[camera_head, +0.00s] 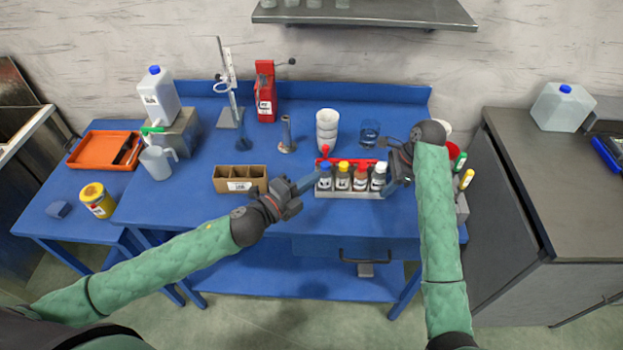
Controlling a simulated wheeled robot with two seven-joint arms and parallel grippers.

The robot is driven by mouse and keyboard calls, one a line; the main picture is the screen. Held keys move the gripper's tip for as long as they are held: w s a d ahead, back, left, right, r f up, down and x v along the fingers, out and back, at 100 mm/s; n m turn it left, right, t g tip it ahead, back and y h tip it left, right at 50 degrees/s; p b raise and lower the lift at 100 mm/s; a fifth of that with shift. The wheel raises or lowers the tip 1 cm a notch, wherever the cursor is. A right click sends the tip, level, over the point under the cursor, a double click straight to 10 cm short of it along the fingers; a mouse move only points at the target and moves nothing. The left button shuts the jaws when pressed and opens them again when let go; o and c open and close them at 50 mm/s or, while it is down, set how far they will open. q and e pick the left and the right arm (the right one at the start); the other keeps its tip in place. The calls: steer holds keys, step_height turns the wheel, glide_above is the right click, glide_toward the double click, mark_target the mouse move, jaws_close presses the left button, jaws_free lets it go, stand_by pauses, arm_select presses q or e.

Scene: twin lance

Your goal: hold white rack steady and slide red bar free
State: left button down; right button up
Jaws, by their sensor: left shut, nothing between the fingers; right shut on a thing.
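The white rack (347,194) stands near the front edge of the blue table and holds several small bottles with red, yellow and white caps. The red bar (350,161) lies across the rack behind the caps, with an upright red knob (325,150) at its left end. My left gripper (314,180) is shut and empty, its fingertips close to the rack's left end; I cannot tell if they touch it. My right gripper (388,184) is shut on the right end of the white rack, and its wrist hides the bar's right end.
A cardboard box (240,184) stands left of the rack. Markers (463,178) stand right of my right arm. The table's middle left is partly clear.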

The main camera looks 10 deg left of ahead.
steer(key=o, duration=1.1)
steer(key=shift+r, duration=0.1)
